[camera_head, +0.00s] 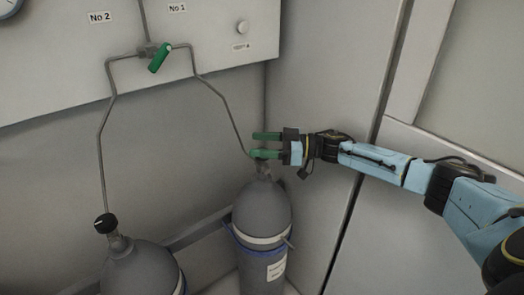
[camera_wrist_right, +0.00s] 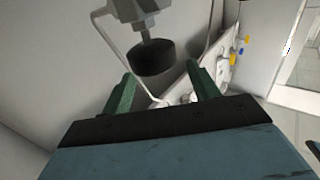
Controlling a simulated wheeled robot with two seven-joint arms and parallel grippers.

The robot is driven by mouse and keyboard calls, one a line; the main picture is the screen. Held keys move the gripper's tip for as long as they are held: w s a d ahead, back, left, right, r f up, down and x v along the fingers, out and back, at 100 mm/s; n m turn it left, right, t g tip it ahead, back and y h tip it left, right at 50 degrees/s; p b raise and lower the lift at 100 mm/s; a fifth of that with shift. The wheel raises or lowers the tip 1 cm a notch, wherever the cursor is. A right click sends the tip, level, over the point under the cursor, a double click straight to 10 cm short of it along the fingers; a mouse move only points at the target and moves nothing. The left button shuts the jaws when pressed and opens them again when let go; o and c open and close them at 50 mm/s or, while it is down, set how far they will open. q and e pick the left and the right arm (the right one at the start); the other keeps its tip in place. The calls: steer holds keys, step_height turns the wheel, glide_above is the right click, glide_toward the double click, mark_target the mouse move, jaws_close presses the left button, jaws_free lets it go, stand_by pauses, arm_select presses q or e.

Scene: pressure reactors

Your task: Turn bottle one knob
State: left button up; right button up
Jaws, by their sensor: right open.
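Two grey gas bottles stand below the wall panel. The right bottle (camera_head: 263,215) has a pipe running up toward the "No 1" label (camera_head: 177,8). My right gripper (camera_head: 258,145) is open at the top of this bottle, with its green fingers pointing left. The bottle's knob is hidden or unclear there in the head view. In the right wrist view a black round knob (camera_wrist_right: 153,58) shows just ahead of and between the fingertips of my right gripper (camera_wrist_right: 160,73). I cannot tell whether they touch it. My left gripper is not in view.
The left bottle (camera_head: 140,268) has a black knob (camera_head: 105,223) with a white mark. A green valve handle (camera_head: 159,58) sits on the pipes at the panel. Thin pipes run down to both bottles. The wall corner is close behind the right bottle.

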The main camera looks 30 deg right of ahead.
step_height(320, 180, up, 7)
steer(key=shift+r, duration=0.2)
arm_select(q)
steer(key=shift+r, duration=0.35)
arm_select(e)
steer(key=shift+a, duration=0.1)
